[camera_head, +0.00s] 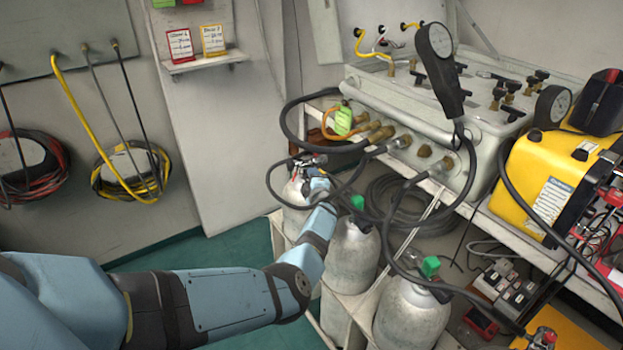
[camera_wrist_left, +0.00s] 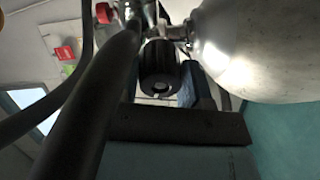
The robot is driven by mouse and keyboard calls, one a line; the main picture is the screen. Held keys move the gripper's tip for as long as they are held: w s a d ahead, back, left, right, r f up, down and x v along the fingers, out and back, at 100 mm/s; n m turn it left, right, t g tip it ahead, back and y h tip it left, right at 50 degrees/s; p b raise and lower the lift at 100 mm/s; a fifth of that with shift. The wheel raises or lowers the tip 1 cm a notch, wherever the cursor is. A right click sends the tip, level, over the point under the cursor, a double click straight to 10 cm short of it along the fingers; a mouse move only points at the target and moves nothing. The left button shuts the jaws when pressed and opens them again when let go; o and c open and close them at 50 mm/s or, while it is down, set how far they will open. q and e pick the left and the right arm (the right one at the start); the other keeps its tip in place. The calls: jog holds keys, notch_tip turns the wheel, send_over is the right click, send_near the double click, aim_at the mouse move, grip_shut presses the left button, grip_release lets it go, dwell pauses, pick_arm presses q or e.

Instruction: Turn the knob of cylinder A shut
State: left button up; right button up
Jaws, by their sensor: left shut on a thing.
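Three grey cylinders stand in a row under the panel; I can read no letter on them. The leftmost cylinder (camera_head: 295,196) has my left gripper (camera_head: 314,180) at its valve, with the arm reaching in from the left. In the left wrist view this cylinder (camera_wrist_left: 250,45) fills the upper right. There a black ribbed valve knob (camera_wrist_left: 158,58) sits between the two fingers of my left gripper (camera_wrist_left: 163,80), which is shut on it. How far the knob is turned cannot be seen. In the head view the knob is hidden by the gripper. My right gripper is not in view.
The middle cylinder (camera_head: 350,258) and front cylinder (camera_head: 408,312) carry green knobs. A black hose (camera_wrist_left: 85,100) crosses close to my left gripper. The air panel (camera_head: 480,135) and a yellow case (camera_head: 545,180) stand on the shelf. The green floor is clear left of the cylinders.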

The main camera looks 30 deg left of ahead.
pick_arm(q)
jog(key=m, duration=0.3)
jog(key=shift+m, duration=0.3)
jog(key=m, duration=0.3)
jog(key=shift+a+m+y+p, duration=0.1)
jog(key=shift+m+y+p, duration=0.2)
jog(key=shift+p, duration=0.05)
jog(key=m, duration=0.3)
jog(key=shift+m, duration=0.3)
jog(key=m, duration=0.8)
jog(key=shift+a+p, duration=0.1)
jog(key=shift+p, duration=0.25)
jog(key=m, duration=0.4)
jog(key=shift+m, duration=0.4)
jog(key=m, duration=0.4)
jog(key=shift+s+t, duration=0.1)
jog(key=shift+t, duration=0.2)
jog(key=shift+r+m+p, duration=0.1)
jog(key=shift+m+p, duration=0.25)
jog(key=shift+m, duration=1.45)
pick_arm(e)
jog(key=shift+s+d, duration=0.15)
